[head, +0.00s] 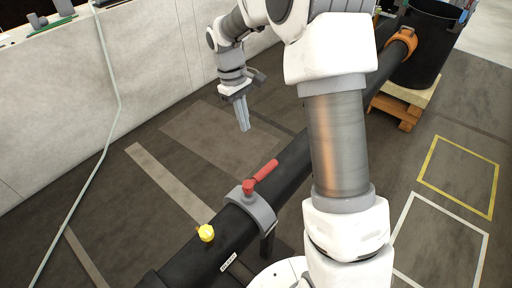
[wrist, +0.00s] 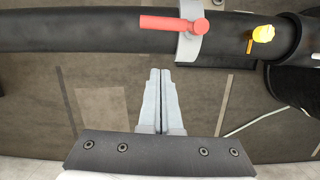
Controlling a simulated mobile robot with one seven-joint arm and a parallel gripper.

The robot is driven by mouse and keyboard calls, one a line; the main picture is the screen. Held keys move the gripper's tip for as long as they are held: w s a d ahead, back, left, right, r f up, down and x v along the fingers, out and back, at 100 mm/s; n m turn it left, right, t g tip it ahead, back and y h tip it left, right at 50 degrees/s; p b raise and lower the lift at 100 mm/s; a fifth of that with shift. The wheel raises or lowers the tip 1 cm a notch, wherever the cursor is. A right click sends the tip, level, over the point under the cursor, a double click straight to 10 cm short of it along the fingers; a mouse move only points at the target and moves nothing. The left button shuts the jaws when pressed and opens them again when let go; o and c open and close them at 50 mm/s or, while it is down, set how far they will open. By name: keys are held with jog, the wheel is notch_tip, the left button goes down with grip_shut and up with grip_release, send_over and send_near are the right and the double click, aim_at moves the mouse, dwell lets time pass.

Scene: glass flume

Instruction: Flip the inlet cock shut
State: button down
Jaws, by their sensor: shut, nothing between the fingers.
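The inlet cock has a red lever (head: 262,174) on a grey collar (head: 262,212) around a black pipe (head: 290,165). In the head view the lever lies roughly along the pipe, pointing up and right. In the wrist view the red lever (wrist: 168,22) also lies along the pipe, pointing left from its pivot on the collar (wrist: 190,45). My gripper (head: 245,128) is shut and empty, beyond the pipe in the head view and apart from the lever. In the wrist view the closed fingertips (wrist: 160,72) are below the pipe and the lever.
A yellow knob (head: 206,233) sits on the pipe next to the collar, beside a small white label (head: 229,262). An orange clamp (head: 403,38) and a wooden pallet (head: 405,100) are at the pipe's far end. A pale wall (head: 140,60) stands behind my gripper.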

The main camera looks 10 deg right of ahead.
aim_at(260, 176)
jog(key=shift+w+f, duration=0.5)
jog(key=shift+w, duration=0.1)
jog(key=s+d+f, duration=0.3)
jog(key=s+f, duration=0.2)
jog(key=f, duration=0.5)
jog(key=shift+d+f+b, duration=0.15)
jog(key=shift+f+b, duration=0.1)
jog(key=shift+b, duration=0.2)
